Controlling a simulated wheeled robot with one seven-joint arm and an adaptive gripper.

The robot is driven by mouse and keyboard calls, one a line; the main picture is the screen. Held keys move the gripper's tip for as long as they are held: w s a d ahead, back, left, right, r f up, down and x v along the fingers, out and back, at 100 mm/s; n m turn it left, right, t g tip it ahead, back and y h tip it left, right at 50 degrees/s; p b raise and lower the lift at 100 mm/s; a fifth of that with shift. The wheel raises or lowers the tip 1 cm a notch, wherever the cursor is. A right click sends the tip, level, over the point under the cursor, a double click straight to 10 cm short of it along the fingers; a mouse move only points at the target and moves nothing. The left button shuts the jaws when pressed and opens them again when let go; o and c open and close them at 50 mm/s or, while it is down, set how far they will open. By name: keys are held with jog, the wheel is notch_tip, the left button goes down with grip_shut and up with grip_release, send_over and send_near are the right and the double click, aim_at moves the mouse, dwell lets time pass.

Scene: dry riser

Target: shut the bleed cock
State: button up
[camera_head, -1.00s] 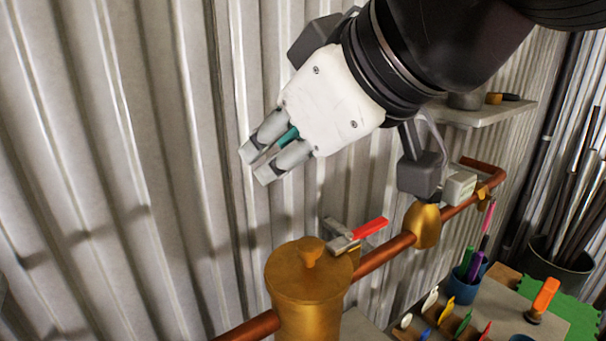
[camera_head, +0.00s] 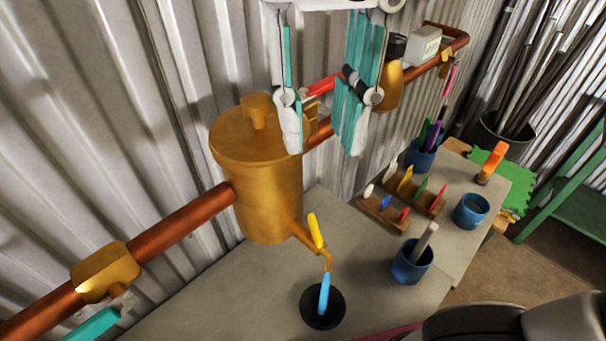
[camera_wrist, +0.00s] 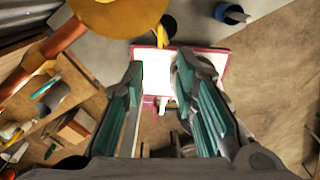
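The bleed cock (camera_head: 315,231) is a small yellow lever on a thin brass spout low on the right side of a brass pot (camera_head: 258,190). Its lever stands nearly upright, tilted slightly. A bright blue strip (camera_head: 324,292) hangs from the spout end into a black cup (camera_head: 332,311); I cannot tell whether it is water. My gripper (camera_head: 321,151) points down, open and empty, right of the pot's top and above the cock, apart from it. In the wrist view, the yellow lever (camera_wrist: 160,35) shows beyond and between the open fingers (camera_wrist: 158,64).
A copper pipe (camera_head: 180,222) runs through the pot along the corrugated wall. A red lever (camera_head: 324,85) is behind my fingers. A teal handle (camera_head: 92,326) is at lower left. Blue cups (camera_head: 411,263) and a rack (camera_head: 386,217) of coloured pieces stand on the bench to the right.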

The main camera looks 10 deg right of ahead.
aim_at(315, 226)
notch_tip(315, 226, down, 14)
jog(key=shift+r, duration=0.15)
dwell(0.4)
grip_shut()
